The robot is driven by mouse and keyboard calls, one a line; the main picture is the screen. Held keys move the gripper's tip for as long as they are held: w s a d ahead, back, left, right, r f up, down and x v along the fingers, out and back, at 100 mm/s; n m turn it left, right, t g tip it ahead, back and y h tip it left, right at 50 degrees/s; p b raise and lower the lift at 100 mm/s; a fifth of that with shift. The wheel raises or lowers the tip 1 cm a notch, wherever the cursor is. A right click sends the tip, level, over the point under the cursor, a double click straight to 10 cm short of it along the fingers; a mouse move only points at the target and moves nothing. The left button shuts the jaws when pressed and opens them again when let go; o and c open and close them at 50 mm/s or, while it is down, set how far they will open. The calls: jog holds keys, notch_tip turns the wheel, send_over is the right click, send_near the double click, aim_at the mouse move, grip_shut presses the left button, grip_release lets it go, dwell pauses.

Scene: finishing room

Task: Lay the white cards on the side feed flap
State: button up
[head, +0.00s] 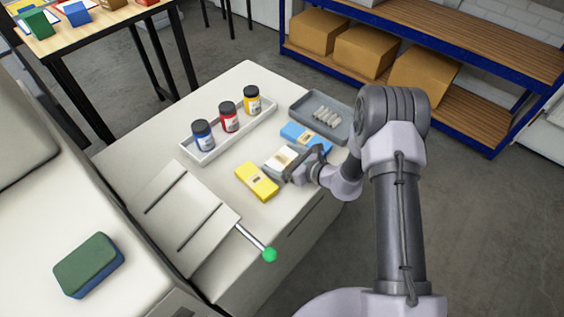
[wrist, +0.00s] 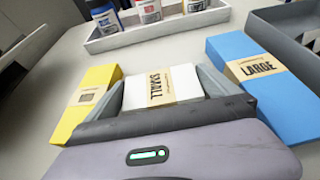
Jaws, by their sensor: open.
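The white cards (head: 280,157) are a banded pack lying on the pale cabinet top, between a yellow pack (head: 257,181) and a blue pack (head: 306,138). In the wrist view the gripper (wrist: 163,98) hides the pack's near end. The side feed flap (head: 186,218) is a pale slotted panel on the left, bare, with a green-knobbed lever (head: 269,254) beside it.
A white tray (head: 207,158) holds blue, red and yellow jars behind the packs. A grey tray (head: 338,134) with small pale pieces stands at the back right. A green and blue sponge-like block (head: 89,265) lies on the machine at left. Clear surface lies between flap and yellow pack.

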jog(key=c, duration=1.4)
